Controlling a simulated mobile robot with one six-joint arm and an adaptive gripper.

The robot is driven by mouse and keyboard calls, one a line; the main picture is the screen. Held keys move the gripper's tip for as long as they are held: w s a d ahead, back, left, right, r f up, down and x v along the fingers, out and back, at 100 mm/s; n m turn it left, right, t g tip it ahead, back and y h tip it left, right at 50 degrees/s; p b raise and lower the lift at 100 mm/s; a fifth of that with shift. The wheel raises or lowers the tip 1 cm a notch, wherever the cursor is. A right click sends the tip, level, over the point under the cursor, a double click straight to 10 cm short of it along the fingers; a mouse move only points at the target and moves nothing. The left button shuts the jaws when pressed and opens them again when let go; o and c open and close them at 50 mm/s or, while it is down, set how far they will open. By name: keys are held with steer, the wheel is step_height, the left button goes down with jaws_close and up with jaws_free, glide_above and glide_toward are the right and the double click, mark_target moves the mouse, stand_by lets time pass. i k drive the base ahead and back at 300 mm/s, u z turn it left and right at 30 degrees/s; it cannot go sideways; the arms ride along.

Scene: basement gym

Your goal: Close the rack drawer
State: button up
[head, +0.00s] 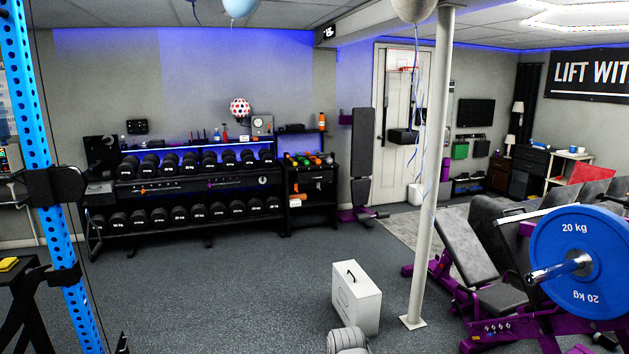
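A long black dumbbell rack (150,228) stands against the back wall with two tiers of black dumbbells. Between the tiers is a dark middle section (235,183) with small items, one of them orange. A shorter black rack unit (310,222) stands at its right end, with small coloured weights on top and an orange item inside. My gripper is not in view.
The dark speckled floor before the rack is mostly clear. A white box (356,300) with a black handle stands mid-floor, a grey rounded object (347,341) before it. A white pole (430,180), purple benches (480,270) and blue plate (582,255) are right; a blue upright (45,190) is left.

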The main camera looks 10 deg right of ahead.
mark_target(304, 176)
steer(key=z, duration=0.05)
steer(key=i, duration=5.85)
steer(key=u, duration=0.1)
